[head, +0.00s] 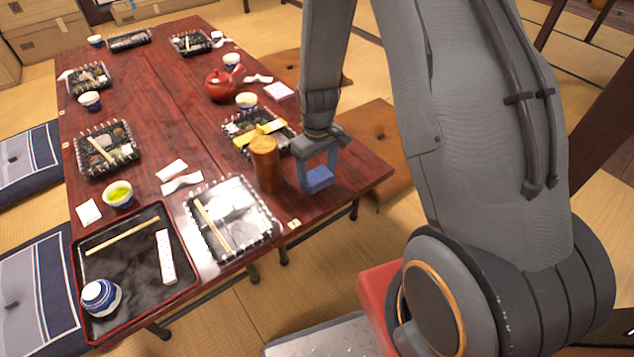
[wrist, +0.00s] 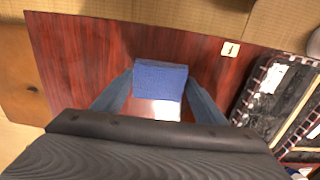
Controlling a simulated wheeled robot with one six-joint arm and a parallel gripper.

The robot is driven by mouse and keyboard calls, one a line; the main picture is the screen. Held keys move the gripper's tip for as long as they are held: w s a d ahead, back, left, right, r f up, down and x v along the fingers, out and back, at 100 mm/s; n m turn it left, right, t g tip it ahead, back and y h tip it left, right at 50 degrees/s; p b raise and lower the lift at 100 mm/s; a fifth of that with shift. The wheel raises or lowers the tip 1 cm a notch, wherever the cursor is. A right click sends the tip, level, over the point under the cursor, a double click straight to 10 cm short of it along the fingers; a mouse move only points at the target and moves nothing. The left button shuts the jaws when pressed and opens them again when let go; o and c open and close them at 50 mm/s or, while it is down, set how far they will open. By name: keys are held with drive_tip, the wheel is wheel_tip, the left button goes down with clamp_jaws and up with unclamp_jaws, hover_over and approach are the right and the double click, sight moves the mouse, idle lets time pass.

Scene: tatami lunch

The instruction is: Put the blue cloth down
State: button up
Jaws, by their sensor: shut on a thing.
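The blue cloth (head: 319,179) is a small folded block between the fingers of my gripper (head: 318,172). In the wrist view the blue cloth (wrist: 160,80) sits between both fingertips of my gripper (wrist: 158,92), with the dark red wooden table (wrist: 90,55) below it. My gripper is shut on the cloth near the right edge of the table (head: 345,165). I cannot tell whether the cloth touches the tabletop.
A brown wooden cylinder (head: 265,163) stands just left of my gripper. A clear-lidded lunch box (head: 228,238) lies nearer, and a black tray (head: 137,309) is at the near left. Bare tabletop lies right of my gripper. A red teapot (head: 223,85) stands farther back.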

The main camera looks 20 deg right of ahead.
sight(317, 175)
drive_tip(key=shift+f+b, duration=0.35)
drive_tip(key=shift+f, duration=1.05)
drive_tip(key=shift+f, duration=0.2)
drive_tip(key=o, duration=1.1)
drive_tip(key=shift+r, duration=0.1)
